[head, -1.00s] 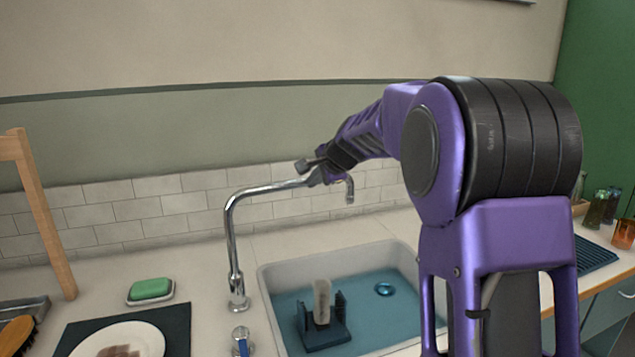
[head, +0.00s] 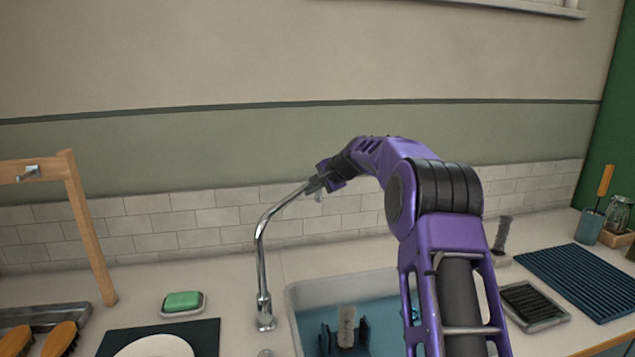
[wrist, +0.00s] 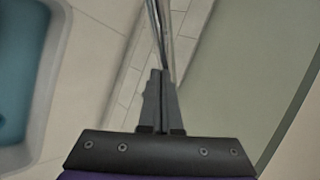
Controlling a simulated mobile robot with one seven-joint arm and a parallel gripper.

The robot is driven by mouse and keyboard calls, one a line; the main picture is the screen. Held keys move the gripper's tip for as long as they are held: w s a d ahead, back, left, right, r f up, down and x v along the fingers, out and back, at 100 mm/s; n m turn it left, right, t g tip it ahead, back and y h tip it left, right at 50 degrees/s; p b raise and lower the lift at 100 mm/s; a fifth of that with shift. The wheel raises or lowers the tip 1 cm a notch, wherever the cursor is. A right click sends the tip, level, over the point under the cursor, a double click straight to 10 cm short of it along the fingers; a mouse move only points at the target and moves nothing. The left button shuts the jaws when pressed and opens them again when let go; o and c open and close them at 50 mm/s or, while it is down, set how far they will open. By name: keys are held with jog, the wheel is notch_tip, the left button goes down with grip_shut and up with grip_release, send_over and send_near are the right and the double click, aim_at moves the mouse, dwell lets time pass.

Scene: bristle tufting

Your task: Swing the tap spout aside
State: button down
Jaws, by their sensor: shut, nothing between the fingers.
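The chrome tap (head: 262,268) stands on the counter at the sink's back left. Its spout (head: 282,209) runs up and right towards the tiled wall. My gripper (head: 317,186) is shut with nothing between its fingers, at the far end of the spout and partly hiding the spout's tip. In the wrist view the closed fingers (wrist: 160,82) point along the chrome spout (wrist: 161,35), which seems to touch or lie just beyond them; I cannot tell which.
The sink (head: 303,293) holds blue water and a dark stand with an upright pale block (head: 346,326). A green soap (head: 183,301) in a dish and a wooden frame (head: 88,230) are at left. A ribbed blue mat (head: 580,282) lies at right.

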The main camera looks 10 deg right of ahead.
jog(key=w+a+p, duration=0.1)
jog(key=w+a, duration=0.4)
jog(key=a, duration=0.2)
jog(key=shift+p, duration=0.4)
